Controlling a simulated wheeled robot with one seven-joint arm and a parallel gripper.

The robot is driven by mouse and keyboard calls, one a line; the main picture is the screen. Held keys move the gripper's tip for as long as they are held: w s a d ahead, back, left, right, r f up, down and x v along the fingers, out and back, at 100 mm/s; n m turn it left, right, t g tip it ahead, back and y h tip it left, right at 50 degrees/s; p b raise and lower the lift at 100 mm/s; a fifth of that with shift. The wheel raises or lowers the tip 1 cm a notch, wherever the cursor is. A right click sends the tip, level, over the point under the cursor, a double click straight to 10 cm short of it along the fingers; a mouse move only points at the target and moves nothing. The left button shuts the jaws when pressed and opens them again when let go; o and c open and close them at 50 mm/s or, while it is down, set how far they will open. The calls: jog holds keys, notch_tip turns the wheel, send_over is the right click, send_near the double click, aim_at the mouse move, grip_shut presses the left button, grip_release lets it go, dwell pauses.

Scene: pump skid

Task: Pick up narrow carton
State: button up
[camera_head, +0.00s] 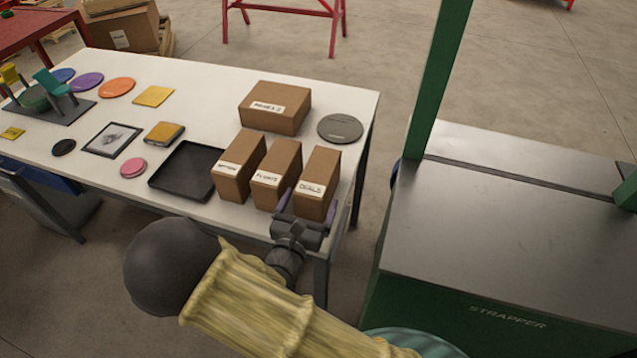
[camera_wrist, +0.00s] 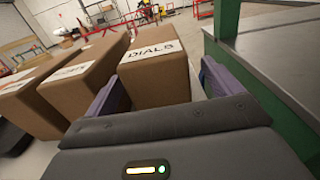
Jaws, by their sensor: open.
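Three narrow brown cartons stand side by side near the right front of the white table (camera_head: 215,95). The rightmost carton (camera_head: 318,178), labelled "DIALS" in the wrist view (camera_wrist: 155,75), is in front of my gripper (camera_head: 300,208). The middle carton (camera_head: 277,172) and the left carton (camera_head: 238,165) stand beside it, with small gaps. In the wrist view my gripper (camera_wrist: 160,100) has its purple fingers spread, one at each side of the near end of the "DIALS" carton. I cannot tell whether they touch it.
A wider carton (camera_head: 275,105) and a dark round disc (camera_head: 340,128) lie behind. A black tray (camera_head: 187,170) is to the left. The green strapper machine (camera_head: 500,230) stands right of the table, across a gap.

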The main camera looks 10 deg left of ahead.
aim_at(314, 187)
jog(key=shift+w+f+p, duration=0.1)
jog(key=shift+w+p, duration=0.4)
jog(key=shift+w, duration=2.15)
jog(key=c, duration=1.3)
jog(key=shift+r, duration=0.2)
jog(key=shift+c, duration=0.2)
notch_tip(314, 187, up, 10)
jog(key=shift+f, duration=0.1)
